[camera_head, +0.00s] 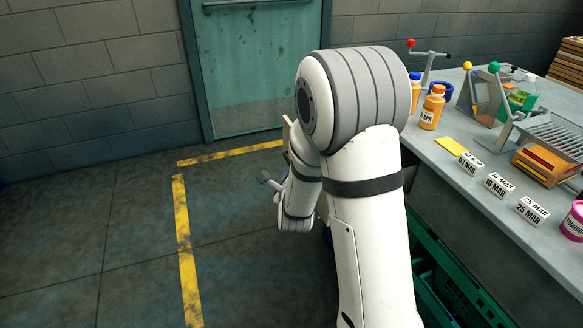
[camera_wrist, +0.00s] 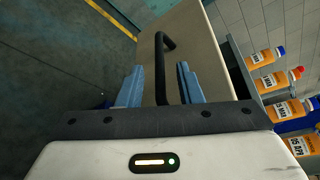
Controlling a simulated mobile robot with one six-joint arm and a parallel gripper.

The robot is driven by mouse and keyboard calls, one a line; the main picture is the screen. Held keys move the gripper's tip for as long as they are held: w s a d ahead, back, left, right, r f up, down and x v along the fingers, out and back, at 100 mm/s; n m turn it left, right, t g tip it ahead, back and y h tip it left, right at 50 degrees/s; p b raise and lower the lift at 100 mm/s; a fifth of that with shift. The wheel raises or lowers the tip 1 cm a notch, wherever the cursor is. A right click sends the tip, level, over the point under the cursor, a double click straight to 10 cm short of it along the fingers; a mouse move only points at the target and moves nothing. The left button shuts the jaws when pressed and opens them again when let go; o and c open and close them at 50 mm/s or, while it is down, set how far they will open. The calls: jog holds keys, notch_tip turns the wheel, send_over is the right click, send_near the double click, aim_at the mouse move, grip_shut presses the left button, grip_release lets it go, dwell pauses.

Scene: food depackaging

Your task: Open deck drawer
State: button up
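The drawer front (camera_wrist: 213,62) is a beige panel that fills the middle of the wrist view, tilted in the picture. A black bar handle (camera_wrist: 166,42) stands out from it. My gripper (camera_wrist: 160,84) has its two blue fingers apart, one on each side of the handle bar. A gap shows between the bar and each finger, so it is open and not clamped on the handle. In the head view my arm hides most of the drawer and the handle.
A grey counter (camera_head: 464,205) on the right carries orange bottles (camera_head: 431,108), date blocks (camera_head: 498,185) and a wire rack. Green crates (camera_head: 455,275) stand below it. The floor (camera_head: 100,240) at left is clear, with yellow lines. A teal door (camera_head: 258,70) is behind.

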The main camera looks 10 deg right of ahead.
jog(key=v, duration=0.4)
jog(key=shift+s+r, duration=0.1)
jog(key=shift+s, duration=0.15)
jog(key=shift+r, duration=0.1)
jog(key=s+d+r+n+g+y+p, duration=0.1)
jog(key=s+r+n+g+p, duration=0.5)
jog(key=s+r+n, duration=0.3)
jog(key=s+d+r+n+g+y+p, duration=0.1)
jog(key=s+r+n+g+p, duration=0.5)
jog(key=s+n, duration=1.1)
notch_tip(320, 180, up, 4)
jog(key=shift+s+d+r+g+p, duration=0.1)
jog(key=shift+s+d+g+p, duration=0.05)
jog(key=shift+d+g+p, duration=0.25)
